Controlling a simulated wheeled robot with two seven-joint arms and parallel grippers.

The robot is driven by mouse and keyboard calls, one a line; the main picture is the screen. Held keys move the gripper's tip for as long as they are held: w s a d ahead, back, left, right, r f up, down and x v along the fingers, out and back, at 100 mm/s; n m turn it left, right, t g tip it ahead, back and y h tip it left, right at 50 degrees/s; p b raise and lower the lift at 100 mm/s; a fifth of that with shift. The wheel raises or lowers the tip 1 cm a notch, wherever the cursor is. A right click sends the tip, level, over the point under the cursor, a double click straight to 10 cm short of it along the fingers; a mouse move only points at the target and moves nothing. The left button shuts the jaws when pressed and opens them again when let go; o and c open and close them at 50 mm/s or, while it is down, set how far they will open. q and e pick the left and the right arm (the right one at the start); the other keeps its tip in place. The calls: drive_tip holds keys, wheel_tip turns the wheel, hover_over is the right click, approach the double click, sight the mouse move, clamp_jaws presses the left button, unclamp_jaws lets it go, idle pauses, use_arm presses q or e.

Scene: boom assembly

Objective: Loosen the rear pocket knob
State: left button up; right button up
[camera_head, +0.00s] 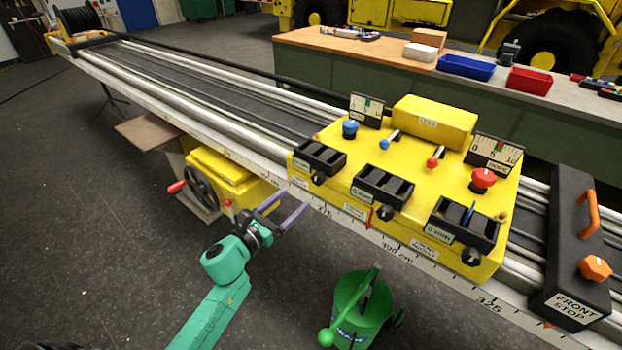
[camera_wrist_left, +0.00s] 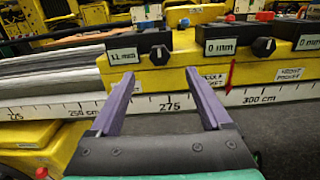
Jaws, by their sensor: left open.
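A yellow carriage (camera_head: 345,151) sits on the long rail and carries three black pockets with black knobs along its near side. The leftmost pocket (camera_head: 320,153), farthest from the front stop, has a small black knob (camera_head: 318,179) below it. In the left wrist view this knob (camera_wrist_left: 159,55) shows beyond and between the fingertips, under a pocket reading 11 mm. My left gripper (camera_head: 296,199) is open and empty, below and in front of that knob, apart from it. Its purple fingers (camera_wrist_left: 158,84) point toward the carriage. My right gripper is out of view.
The middle knob (camera_head: 386,213) and right knob (camera_head: 471,257) sit farther along the carriage. A scale strip (camera_head: 394,246) runs below. A yellow unit with a handwheel (camera_head: 201,188) stands left of my gripper. A green container (camera_head: 362,300) stands on the floor. The front stop (camera_head: 572,246) is at right.

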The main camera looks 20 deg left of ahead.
sight(316, 181)
use_arm(q)
drive_tip(key=p+x, duration=0.1)
drive_tip(key=x, duration=0.8)
drive_tip(key=shift+a+f, duration=0.1)
drive_tip(key=shift+f, duration=0.05)
drive_tip(key=shift+w, duration=0.3)
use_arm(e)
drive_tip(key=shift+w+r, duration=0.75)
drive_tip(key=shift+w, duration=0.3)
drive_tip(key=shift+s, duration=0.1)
use_arm(q)
clamp_jaws()
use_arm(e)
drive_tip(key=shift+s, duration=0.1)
